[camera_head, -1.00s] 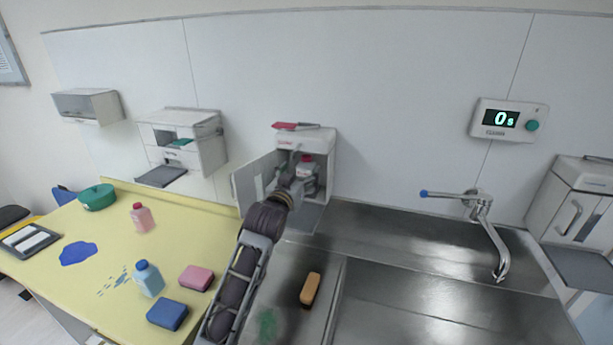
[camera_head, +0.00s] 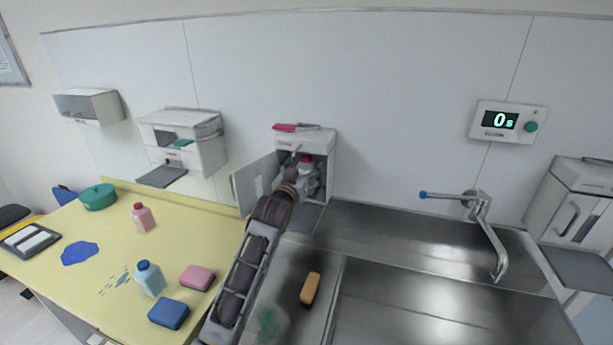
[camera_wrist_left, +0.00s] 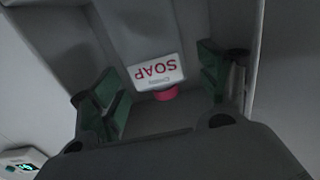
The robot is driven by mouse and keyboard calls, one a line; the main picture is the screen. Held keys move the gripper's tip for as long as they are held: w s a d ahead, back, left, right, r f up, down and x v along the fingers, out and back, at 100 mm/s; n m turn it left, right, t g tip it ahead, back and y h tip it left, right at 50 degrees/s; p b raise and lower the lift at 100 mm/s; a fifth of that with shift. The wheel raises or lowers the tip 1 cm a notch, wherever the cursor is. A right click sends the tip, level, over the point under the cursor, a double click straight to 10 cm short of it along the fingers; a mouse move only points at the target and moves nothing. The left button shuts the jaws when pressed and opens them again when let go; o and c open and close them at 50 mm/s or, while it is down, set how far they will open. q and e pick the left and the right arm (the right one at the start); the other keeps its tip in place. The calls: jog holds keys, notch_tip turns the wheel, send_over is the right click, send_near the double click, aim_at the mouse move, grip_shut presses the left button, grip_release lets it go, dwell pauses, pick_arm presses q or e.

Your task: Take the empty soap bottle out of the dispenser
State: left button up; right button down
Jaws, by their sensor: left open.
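The soap dispenser (camera_head: 303,142) hangs on the wall with its grey door (camera_head: 256,182) swung open to the left. The soap bottle stands inside, and its red cap (camera_head: 307,158) shows above my gripper in the head view. In the left wrist view the bottle (camera_wrist_left: 157,72) appears upside down, with a white SOAP label and a pink-red cap. My left gripper (camera_head: 304,178) reaches into the dispenser. Its green-padded fingers (camera_wrist_left: 160,82) are open, one on each side of the bottle, with gaps visible. The bottle's lower part is hidden in the head view. My right gripper is out of view.
A red item (camera_head: 296,127) lies on the dispenser's top. The yellow table (camera_head: 110,245) at left holds bottles, sponges and a green bowl (camera_head: 97,197). A steel sink (camera_head: 430,290) with a tap (camera_head: 482,225) is at right.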

pick_arm(q)
jog(key=shift+x, duration=1.4)
jog(key=c, duration=1)
jog(key=shift+r+p, duration=0.4)
jog(key=shift+p, duration=0.2)
jog(key=shift+c, duration=0.2)
